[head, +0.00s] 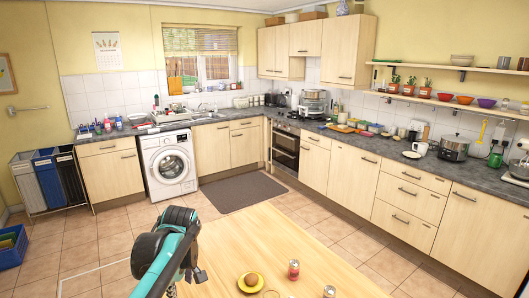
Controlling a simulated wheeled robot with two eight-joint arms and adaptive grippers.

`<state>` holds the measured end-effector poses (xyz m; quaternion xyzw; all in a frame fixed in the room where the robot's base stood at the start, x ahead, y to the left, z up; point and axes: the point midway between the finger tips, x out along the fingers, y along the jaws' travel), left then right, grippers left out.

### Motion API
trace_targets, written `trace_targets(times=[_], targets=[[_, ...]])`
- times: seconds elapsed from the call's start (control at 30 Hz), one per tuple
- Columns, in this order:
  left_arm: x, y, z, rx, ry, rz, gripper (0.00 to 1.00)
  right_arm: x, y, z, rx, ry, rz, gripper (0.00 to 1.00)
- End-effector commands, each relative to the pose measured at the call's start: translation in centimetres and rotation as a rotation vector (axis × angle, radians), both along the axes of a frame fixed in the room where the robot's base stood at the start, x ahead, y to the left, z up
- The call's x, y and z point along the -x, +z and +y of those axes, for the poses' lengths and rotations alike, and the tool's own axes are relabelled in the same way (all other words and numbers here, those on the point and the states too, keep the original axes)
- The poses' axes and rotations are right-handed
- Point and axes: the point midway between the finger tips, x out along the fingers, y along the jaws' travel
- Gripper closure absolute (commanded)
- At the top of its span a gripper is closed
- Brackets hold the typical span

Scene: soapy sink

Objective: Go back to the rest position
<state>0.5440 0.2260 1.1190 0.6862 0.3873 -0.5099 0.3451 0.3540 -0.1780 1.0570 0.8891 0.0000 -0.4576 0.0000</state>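One of my arms, teal and black, rises from the bottom edge left of centre in the head view and bends over the table's left end. It appears to be my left arm. Small dark parts, probably of my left gripper (199,274), show at the arm's right side, mostly hidden behind it. I cannot make out its fingers or anything held. My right arm and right gripper are not in view. The sink (208,116) is under the window in the far counter, with a dish rack (172,115) beside it.
A wooden table (330,265) fills the bottom centre. Tiled floor and a dark mat (233,191) lie beyond. A washing machine (169,165) stands under the counter.

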Motion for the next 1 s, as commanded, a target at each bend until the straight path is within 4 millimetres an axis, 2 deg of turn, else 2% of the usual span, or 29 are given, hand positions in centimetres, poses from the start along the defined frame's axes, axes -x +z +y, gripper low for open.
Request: trace_targets(times=[0.03, 0.23, 0.4, 0.5, 0.7, 1.0], targets=[[2.1, 0.0, -0.4, -0.001, -0.086, -0.019, 0.56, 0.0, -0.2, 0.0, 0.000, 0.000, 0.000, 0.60], [8.9, -1.0, -2.2, -0.048, -0.463, -0.114, 0.56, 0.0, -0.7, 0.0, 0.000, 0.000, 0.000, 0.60], [14.2, -3.5, -3.5, -0.132, -0.755, -0.201, 0.56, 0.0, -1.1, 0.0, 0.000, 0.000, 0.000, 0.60], [16.5, -5.2, -4.1, -0.186, -0.889, -0.243, 0.56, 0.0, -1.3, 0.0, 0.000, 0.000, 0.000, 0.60], [18.8, -7.4, -4.7, -0.262, -1.039, -0.289, 0.56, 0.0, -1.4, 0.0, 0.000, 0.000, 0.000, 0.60], [19.0, -7.6, -4.8, -0.275, -1.063, -0.296, 0.56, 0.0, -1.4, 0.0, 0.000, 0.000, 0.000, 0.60]])
